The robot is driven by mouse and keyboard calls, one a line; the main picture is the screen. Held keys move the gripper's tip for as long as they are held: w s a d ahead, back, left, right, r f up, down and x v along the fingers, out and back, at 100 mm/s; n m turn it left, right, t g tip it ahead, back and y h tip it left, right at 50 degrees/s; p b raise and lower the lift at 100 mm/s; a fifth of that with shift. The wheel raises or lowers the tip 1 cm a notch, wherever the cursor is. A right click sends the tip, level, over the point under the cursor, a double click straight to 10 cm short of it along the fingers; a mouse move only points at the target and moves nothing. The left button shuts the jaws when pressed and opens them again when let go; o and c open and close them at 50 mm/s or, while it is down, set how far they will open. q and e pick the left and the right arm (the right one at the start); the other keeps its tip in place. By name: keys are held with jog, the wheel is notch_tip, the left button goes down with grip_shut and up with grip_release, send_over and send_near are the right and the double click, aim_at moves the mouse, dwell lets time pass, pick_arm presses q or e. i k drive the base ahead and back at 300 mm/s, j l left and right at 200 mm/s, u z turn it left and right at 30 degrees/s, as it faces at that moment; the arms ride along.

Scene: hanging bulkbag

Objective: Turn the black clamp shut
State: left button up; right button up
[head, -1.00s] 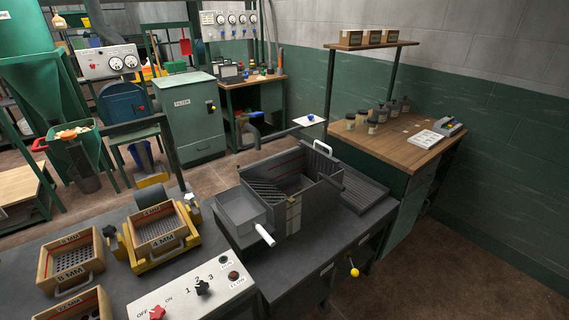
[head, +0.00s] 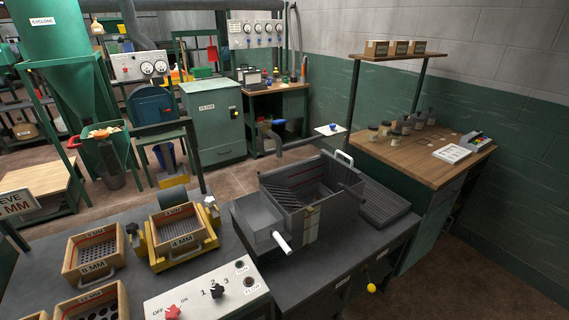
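A black clamp (head: 133,231) with a dark knob stands at the left side of the yellow sieve holder (head: 186,256) in the head view. Its jaw is too small to tell whether it is turned open or shut. A wooden sieve marked 4 MM (head: 181,241) sits in the holder. A second clamp with a pale knob (head: 210,201) stands at the holder's right side. Neither of my grippers is in view.
A wooden 8 MM sieve (head: 92,255) and another sieve lie left of the holder. A control box (head: 207,297) with a red knob and a black knob stands in front. A grey metal box (head: 310,195) with a white-handled tray is at the right.

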aim_at(133, 229)
jog(key=u, duration=1.4)
